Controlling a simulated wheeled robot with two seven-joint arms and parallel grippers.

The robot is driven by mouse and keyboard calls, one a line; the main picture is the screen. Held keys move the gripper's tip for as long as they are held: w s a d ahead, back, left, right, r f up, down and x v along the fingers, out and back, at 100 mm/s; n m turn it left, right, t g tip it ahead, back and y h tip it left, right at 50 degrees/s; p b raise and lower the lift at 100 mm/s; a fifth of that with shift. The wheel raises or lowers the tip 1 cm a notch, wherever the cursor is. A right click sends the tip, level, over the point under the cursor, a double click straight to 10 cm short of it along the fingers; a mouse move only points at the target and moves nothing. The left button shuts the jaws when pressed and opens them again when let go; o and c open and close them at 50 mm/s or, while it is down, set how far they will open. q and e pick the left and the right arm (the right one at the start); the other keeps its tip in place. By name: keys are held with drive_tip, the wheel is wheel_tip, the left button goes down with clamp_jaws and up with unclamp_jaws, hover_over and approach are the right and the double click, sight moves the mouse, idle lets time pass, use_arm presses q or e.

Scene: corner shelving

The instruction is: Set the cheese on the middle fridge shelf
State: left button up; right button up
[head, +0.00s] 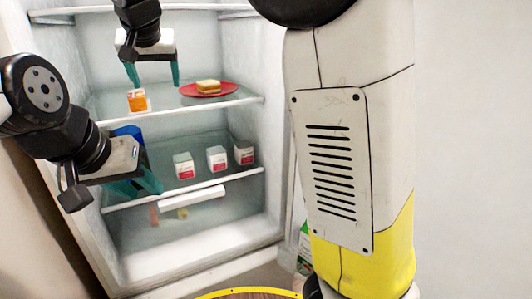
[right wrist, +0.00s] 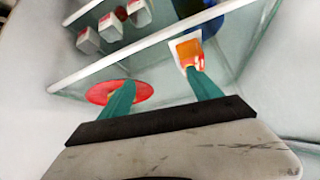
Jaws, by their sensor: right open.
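The cheese, an orange and white block (head: 138,100), stands at the left front of the fridge shelf (head: 185,117) that also holds a red plate. It also shows in the right wrist view (right wrist: 187,48), with one finger of my right gripper overlapping its lower edge. My right gripper (head: 155,84) is open, just above and behind the cheese in the head view; nothing is between its fingers. Whether that finger touches the cheese is unclear. My left gripper (head: 152,182) is lower, at the left by the shelf below; its jaw gap cannot be made out.
The red plate (head: 222,90) with a sandwich (head: 208,85) sits right of the cheese. Several white and red cartons (head: 217,158) stand on the shelf below, near a blue item (head: 130,132). The fridge side wall (head: 250,60) bounds the right. The shelf's front right is clear.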

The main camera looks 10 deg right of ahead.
drive_tip(key=s+d+f+g+y, duration=0.1)
drive_tip(key=s+d+f, duration=0.3)
drive_tip(key=d, duration=0.6)
drive_tip(key=s+d+f+g+y, duration=0.1)
drive_tip(key=s+d+f+g, duration=0.15)
drive_tip(key=d, duration=0.75)
drive_tip(key=s+d+f+t, duration=0.1)
drive_tip(key=s+d+f, duration=0.3)
drive_tip(key=s, duration=0.4)
drive_tip(key=s+d+f+h, duration=0.1)
drive_tip(key=s+d+f, duration=0.2)
drive_tip(key=s, duration=0.6)
drive_tip(key=shift+s+d+f+t, duration=0.15)
drive_tip(key=shift+d+f+t, duration=0.2)
drive_tip(key=shift+f, duration=0.25)
